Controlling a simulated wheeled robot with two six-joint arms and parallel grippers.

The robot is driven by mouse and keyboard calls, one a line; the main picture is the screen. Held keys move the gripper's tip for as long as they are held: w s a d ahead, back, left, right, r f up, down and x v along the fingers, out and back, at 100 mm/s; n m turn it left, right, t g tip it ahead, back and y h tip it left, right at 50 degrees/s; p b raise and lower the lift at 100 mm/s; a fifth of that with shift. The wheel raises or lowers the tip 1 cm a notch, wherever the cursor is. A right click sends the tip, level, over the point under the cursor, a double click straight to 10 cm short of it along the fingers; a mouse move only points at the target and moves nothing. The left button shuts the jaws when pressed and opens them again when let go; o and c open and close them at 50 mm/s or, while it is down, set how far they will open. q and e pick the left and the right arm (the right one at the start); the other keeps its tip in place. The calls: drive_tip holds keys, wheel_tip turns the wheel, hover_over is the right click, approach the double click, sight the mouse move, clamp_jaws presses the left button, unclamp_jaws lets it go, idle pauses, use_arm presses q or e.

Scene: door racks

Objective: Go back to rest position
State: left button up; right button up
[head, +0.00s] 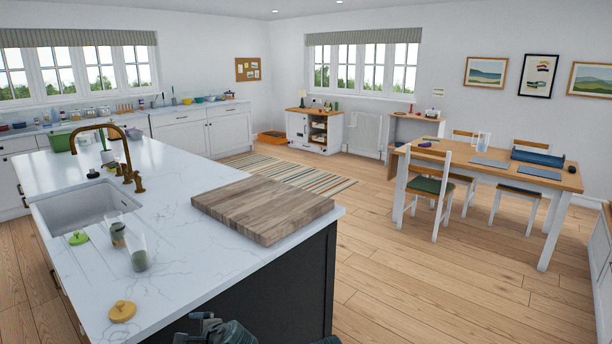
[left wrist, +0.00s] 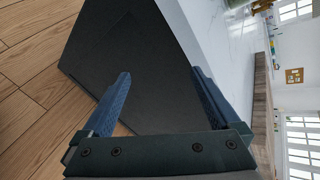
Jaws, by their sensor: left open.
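My left gripper (left wrist: 161,75) shows in the left wrist view with its two blue fingers spread apart. Nothing is between them. It is beside the dark side panel (left wrist: 130,45) of the kitchen island, with the wooden floor (left wrist: 35,70) at the left of that view. In the head view, dark parts of my arm show at the bottom edge, in front of the island's dark side. My right gripper does not show in either view.
The white marble island top (head: 190,180) bears a wooden board (head: 262,207), a sink (head: 85,207), two glass jars, a green lid (head: 78,238) and a yellow lid (head: 122,311). A dining table (head: 490,165) with chairs stands at right. The floor (head: 400,270) between is clear.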

use_arm(q)
drive_tip(key=s+d+f+n+g+h+b, duration=0.2)
drive_tip(key=s+d+f+n+g+h, duration=0.25)
drive_tip(key=s+d+f, duration=0.45)
drive_tip(key=s+d+f+n+g+h+b, duration=0.3)
drive_tip(key=s+d+f+n, duration=0.25)
drive_tip(key=d, duration=0.65)
wheel_tip(320, 180, up, 12)
drive_tip(key=p, duration=1.3)
drive_tip(key=shift+s+d+r+p, duration=0.25)
drive_tip(key=shift+s+d+p, duration=0.05)
drive_tip(key=shift+s+p, duration=0.1)
